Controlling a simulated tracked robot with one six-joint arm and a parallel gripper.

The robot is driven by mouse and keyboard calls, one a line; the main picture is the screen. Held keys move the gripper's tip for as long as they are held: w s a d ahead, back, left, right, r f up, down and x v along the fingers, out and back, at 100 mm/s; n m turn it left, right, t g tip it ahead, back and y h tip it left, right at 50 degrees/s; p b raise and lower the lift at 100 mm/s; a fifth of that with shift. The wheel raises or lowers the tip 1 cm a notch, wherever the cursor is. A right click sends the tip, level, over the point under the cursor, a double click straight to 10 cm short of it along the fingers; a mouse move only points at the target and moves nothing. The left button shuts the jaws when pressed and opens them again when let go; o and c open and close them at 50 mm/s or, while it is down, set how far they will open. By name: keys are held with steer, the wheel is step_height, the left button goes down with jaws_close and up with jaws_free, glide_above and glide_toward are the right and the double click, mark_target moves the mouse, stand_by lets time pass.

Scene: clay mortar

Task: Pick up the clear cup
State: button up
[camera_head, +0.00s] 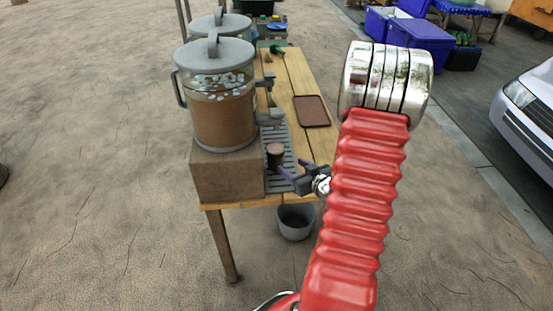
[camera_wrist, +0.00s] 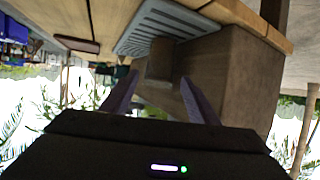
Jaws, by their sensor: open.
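A small cup (camera_head: 275,150), brownish in the picture, stands upright on the grey slatted drip tray (camera_head: 282,133) below the dispenser's tap. In the wrist view, which is upside down, the cup (camera_wrist: 160,60) is seen between and beyond my two fingertips. My gripper (camera_head: 286,172) is at the near side of the cup, its dark purple fingers spread apart. In the wrist view my open gripper (camera_wrist: 160,80) shows nothing held. I cannot tell how deep the cup sits between the fingers. Part of the cup's lower side is hidden by the fingers in the head view.
A large lidded dispenser (camera_head: 222,115) of brown drink stands on a brown block (camera_head: 228,175) left of the cup, a second one behind it. A brown tray (camera_head: 312,111) lies on the wooden table (camera_head: 300,80). A grey bucket (camera_head: 295,222) is under the table.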

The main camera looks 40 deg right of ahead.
mark_target(280, 160)
steer(key=shift+x, duration=3.1)
steer(key=shift+f, duration=0.1)
steer(key=shift+f+x, duration=0.15)
steer(key=shift+x, duration=1.15)
steer(key=shift+f+x, duration=0.15)
steer(key=shift+x, duration=1.1)
steer(key=shift+s, duration=0.1)
steer(key=shift+c, duration=0.2)
steer(key=c, duration=1.1)
steer(key=shift+o, duration=0.2)
steer(key=shift+r, duration=0.15)
